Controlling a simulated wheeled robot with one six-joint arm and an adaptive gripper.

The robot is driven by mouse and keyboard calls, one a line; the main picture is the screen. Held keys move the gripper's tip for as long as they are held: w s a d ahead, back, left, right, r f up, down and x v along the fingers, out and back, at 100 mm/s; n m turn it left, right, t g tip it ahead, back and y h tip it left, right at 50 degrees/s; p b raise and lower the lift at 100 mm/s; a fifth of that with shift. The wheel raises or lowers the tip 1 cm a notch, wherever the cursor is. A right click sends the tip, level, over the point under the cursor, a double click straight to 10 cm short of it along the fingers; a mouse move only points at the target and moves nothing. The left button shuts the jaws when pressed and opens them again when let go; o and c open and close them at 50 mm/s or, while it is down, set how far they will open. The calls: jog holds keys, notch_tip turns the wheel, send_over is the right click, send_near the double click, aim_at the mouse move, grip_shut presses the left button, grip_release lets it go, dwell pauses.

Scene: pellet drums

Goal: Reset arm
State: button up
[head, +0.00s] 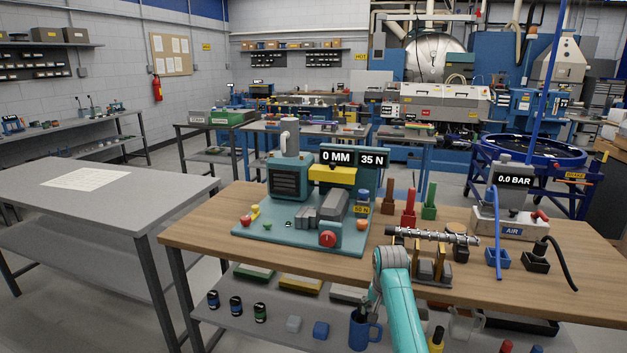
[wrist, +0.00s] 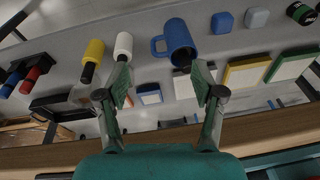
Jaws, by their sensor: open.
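My arm (head: 398,310) is teal and rises from the bottom of the head view, with its grey joint in front of the workbench's front edge. My gripper does not show clearly in the head view. In the wrist view my gripper (wrist: 160,82) has its two fingers spread wide with nothing between them. It faces the lower shelf (wrist: 115,20). The mug also shows on the shelf in the head view (head: 358,335).
The wooden workbench (head: 215,228) holds a teal test machine (head: 290,180), a metal screw (head: 430,236) on a stand and an air unit (head: 510,222). The shelf holds a yellow-topped item (wrist: 94,50), a white-topped one (wrist: 123,44) and blocks. A grey table (head: 90,215) at left is mostly bare.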

jog(key=s+f+n+t, duration=0.1)
jog(key=s+f+t, duration=0.1)
jog(key=s+f, duration=0.65)
jog(key=s+f+t, duration=0.1)
jog(key=s+f, duration=0.4)
jog(key=f, duration=0.6)
jog(key=s+a+f+n+t, duration=0.1)
jog(key=s+f+t, duration=0.15)
jog(key=s, duration=0.65)
jog(key=s+f+n+t, duration=0.1)
jog(key=s+f, duration=0.2)
jog(key=s, duration=0.7)
jog(key=s+r+t, duration=0.1)
jog(key=s+r, duration=0.3)
jog(key=s, duration=0.6)
jog(key=s+r+t, duration=0.2)
jog(key=s+r, duration=0.2)
jog(key=s, duration=0.5)
jog(key=s+r+n+t, duration=0.1)
jog(key=s+r, duration=0.6)
jog(key=r, duration=0.3)
jog(key=s+r+n+t, duration=0.1)
jog(key=s+r+t, duration=0.1)
jog(key=s+r, duration=0.5)
notch_tip(320, 180, up, 4)
jog(key=shift+s+a+r, duration=0.1)
jog(key=shift+s+a, duration=0.15)
jog(key=shift+s, duration=0.05)
